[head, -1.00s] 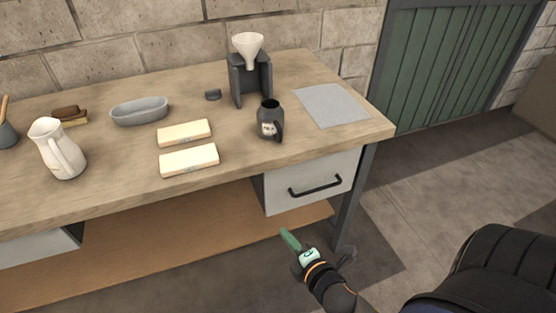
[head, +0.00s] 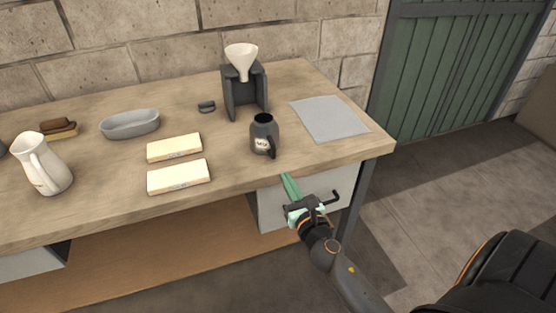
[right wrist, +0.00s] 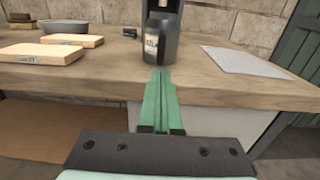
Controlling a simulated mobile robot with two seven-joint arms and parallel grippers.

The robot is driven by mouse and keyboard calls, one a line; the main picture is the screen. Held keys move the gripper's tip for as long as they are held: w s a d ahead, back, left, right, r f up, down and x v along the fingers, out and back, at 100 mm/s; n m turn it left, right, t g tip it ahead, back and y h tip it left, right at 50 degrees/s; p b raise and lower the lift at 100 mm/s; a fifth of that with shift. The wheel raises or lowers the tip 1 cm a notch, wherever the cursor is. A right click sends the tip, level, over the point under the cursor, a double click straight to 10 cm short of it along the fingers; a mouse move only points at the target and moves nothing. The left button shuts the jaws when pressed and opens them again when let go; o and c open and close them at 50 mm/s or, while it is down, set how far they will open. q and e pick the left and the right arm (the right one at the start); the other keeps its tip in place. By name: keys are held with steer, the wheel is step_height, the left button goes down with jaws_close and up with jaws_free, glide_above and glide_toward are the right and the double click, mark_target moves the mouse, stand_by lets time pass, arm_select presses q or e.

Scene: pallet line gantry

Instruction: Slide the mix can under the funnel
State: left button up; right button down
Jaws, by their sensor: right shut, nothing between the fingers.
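The mix can (head: 262,136) is a dark grey can with a handle and a pale label, upright near the bench's front edge. It also shows in the right wrist view (right wrist: 161,48), straight beyond the fingers. The white funnel (head: 241,58) sits in a dark stand (head: 228,92) behind the can. The space under the funnel looks empty. My right gripper (head: 289,183), with green fingers, is in front of the bench's front edge, before the drawer and apart from the can. In the right wrist view its fingers (right wrist: 160,85) are together and empty. My left gripper is not in view.
A grey sheet (head: 329,118) lies right of the can. Two pale blocks (head: 174,148) (head: 178,177) lie to its left. Farther left are a grey oval dish (head: 130,124), a brush (head: 49,129) and a white pitcher (head: 45,168). A small dark piece (head: 206,106) lies beside the stand.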

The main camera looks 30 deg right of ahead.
glide_toward(269, 147)
steer(key=shift+x, duration=1.25)
steer(key=shift+r, duration=0.15)
steer(key=b+x, duration=0.1)
steer(key=x, duration=0.6)
steer(key=shift+w, duration=0.1)
